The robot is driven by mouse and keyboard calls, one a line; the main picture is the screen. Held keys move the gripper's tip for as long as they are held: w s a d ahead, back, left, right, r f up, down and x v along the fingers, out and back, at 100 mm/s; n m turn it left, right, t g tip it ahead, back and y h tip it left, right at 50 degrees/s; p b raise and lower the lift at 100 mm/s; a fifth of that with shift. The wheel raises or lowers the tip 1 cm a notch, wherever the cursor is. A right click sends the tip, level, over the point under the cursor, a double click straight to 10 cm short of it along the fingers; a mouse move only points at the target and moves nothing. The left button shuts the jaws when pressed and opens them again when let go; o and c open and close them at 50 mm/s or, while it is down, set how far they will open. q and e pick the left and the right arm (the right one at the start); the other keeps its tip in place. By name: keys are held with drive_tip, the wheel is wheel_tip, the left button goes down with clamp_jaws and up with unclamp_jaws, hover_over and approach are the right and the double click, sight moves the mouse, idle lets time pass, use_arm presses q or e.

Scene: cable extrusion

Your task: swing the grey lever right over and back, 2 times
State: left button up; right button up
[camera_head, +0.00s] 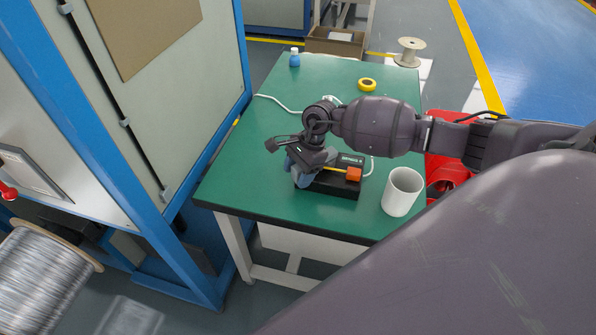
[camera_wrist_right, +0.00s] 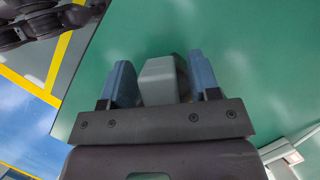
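The grey lever (camera_wrist_right: 159,80) shows in the right wrist view as a light grey block between two blue fingers. In the head view, my right gripper (camera_head: 297,168) reaches down over the left end of a black device (camera_head: 333,186) on the green table. It hides the lever there. The device has a labelled panel (camera_head: 351,159) and an orange block (camera_head: 354,174). My left gripper is not in view.
A white cup (camera_head: 402,192) stands right of the device on the green table (camera_head: 260,190). A red bin (camera_head: 440,170) is beyond the right edge. The table's left part is clear.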

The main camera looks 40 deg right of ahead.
clamp_jaws()
